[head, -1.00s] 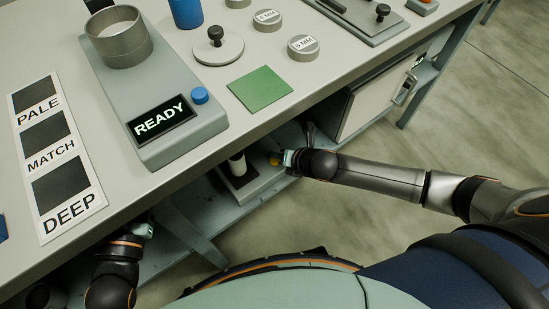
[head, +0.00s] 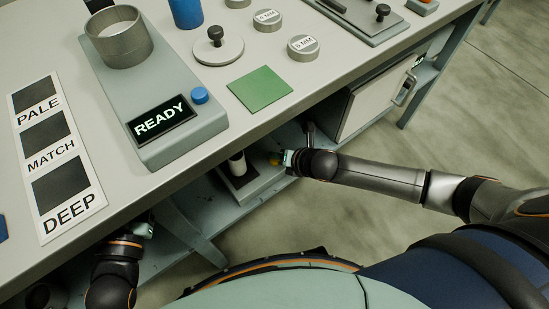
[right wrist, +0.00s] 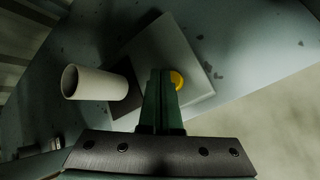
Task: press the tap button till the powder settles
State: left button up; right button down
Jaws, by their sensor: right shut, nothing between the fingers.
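The yellow tap button (head: 274,159) sits on a pale grey block (head: 262,182) on the shelf under the bench. My right gripper (head: 286,157) is shut and empty, its tips right at the button. In the right wrist view the shut fingers (right wrist: 160,92) partly cover the yellow button (right wrist: 177,79); whether they touch it I cannot tell. A white cylinder (right wrist: 95,84) stands on the block's dark pad (head: 239,180); no powder is visible in it. My left gripper (head: 143,230) is at the bench's front edge, mostly hidden.
The bench top (head: 225,75) overhangs the shelf. On it are a grey device with a READY display (head: 161,119) and blue button (head: 200,95), a PALE/MATCH/DEEP card (head: 57,150) and a green square (head: 260,88). A cabinet (head: 375,98) stands right of the block.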

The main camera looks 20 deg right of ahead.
jog(key=shift+f, duration=0.1)
jog(key=shift+f, duration=0.3)
pick_arm(q)
jog(key=shift+f, duration=0.3)
pick_arm(e)
jog(key=shift+f, duration=0.55)
dwell(0.7)
pick_arm(q)
jog(key=shift+r+p, duration=0.85)
jog(key=shift+r, duration=0.25)
pick_arm(e)
jog(key=shift+r, duration=0.95)
pick_arm(q)
jog(key=shift+r, duration=0.1)
pick_arm(e)
jog(key=shift+r, duration=0.1)
